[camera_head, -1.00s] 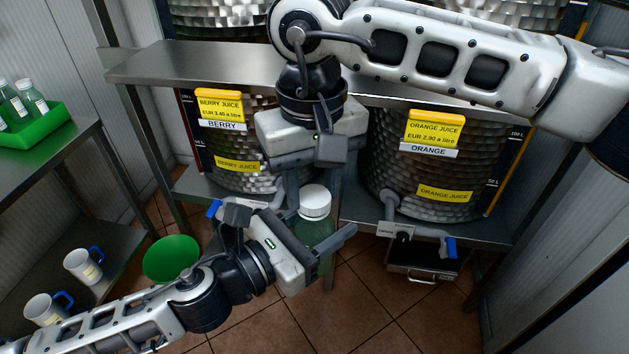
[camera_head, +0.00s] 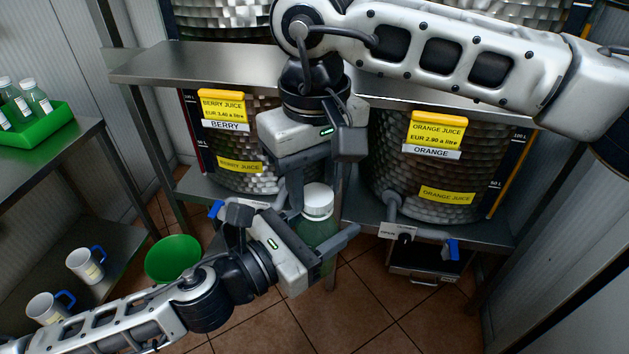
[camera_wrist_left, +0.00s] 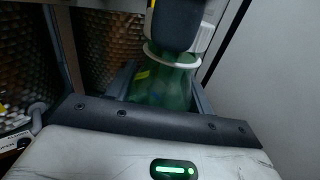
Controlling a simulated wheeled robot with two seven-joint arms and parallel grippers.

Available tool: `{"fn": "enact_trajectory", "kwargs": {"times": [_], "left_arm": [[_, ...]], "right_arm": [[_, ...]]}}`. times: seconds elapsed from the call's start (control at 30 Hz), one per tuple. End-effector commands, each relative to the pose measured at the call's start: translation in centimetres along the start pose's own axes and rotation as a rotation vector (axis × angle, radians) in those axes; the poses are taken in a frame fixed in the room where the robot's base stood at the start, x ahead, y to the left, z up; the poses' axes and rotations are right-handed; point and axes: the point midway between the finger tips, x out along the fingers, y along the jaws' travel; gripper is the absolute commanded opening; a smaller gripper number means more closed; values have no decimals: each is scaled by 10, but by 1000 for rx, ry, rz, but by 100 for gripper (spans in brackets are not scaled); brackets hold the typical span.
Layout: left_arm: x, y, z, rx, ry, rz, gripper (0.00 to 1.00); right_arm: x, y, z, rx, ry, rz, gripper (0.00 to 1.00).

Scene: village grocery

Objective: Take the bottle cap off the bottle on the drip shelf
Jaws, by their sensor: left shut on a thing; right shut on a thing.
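The green bottle (camera_head: 317,232) is upright in the middle of the head view, with a white cap (camera_head: 317,201) on its top. My left gripper (camera_head: 331,243) is shut around the bottle's body from the left. My right gripper (camera_head: 316,190) comes down from above and is shut on the cap; its fingers partly hide it. In the left wrist view the green bottle (camera_wrist_left: 166,84) stands between my left fingers, with a white ring at its neck and a dark finger of my right gripper over its top. What is under the bottle is hidden.
Steel juice vats stand behind, with the berry tap left and the orange tap (camera_head: 398,231) right. A metal shelf edge (camera_head: 150,66) runs above. A green bowl (camera_head: 173,260), mugs (camera_head: 85,264) and a green crate of bottles (camera_head: 38,129) are at left.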

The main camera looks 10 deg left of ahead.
Motion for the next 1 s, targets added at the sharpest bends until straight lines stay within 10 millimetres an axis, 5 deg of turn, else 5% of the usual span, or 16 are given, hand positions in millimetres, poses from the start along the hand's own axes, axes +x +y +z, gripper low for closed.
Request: {"fn": "enact_trajectory", "kwargs": {"times": [0.8, 1.0], "left_arm": [[0, 0, -2, 0, 5, 0, 0], [0, 0, -2, 0, 5, 0, 0]], "right_arm": [[-19, 0, -1, 0, 5, 0, 10], [-38, 0, -1, 0, 7, 1, 10]]}}
